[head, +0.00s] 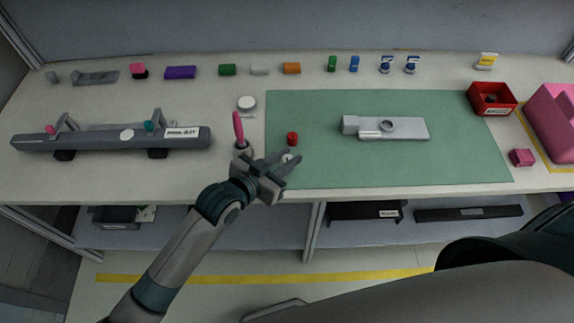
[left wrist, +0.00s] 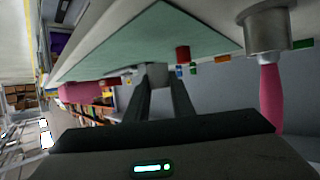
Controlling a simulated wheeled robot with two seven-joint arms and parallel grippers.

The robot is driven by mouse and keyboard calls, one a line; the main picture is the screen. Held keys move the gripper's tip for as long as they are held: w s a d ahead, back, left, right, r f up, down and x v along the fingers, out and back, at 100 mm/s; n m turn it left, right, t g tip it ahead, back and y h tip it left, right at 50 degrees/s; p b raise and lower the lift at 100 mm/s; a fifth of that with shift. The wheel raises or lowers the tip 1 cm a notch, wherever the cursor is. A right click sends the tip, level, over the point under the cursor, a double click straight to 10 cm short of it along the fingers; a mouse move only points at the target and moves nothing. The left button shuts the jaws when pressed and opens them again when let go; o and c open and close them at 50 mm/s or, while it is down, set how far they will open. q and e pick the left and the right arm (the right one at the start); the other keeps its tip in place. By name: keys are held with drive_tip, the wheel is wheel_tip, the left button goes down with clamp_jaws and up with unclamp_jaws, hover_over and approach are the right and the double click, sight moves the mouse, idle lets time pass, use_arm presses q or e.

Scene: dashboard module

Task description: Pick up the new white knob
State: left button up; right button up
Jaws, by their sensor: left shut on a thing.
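The white knob (head: 287,157) is a small pale piece between the fingertips of my left gripper (head: 288,158). In the left wrist view the white knob (left wrist: 157,74) sits between the two finger ends and the fingers are closed on it. The gripper is near the left edge of the green mat, and the fingers partly hide the knob. A red knob (head: 292,139) stands on the mat just beyond the fingertips. A light grey module (head: 410,129) with a round ring on top lies at the middle of the mat. My right gripper is not in view.
A grey cup with a pink-handled tool (head: 238,127) stands close to my left gripper. A white round piece (head: 246,103) lies behind it. A long grey bar (head: 90,143) is on the left, a red bin (head: 491,99) on the right. The mat's front (head: 400,174) is clear.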

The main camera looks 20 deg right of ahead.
use_arm(q)
drive_tip(key=s+d+r+b, duration=0.2)
drive_tip(key=d+r, duration=0.5)
drive_tip(key=d, duration=0.4)
drive_tip(key=shift+s+b, duration=0.4)
drive_tip(key=shift+s, duration=0.3)
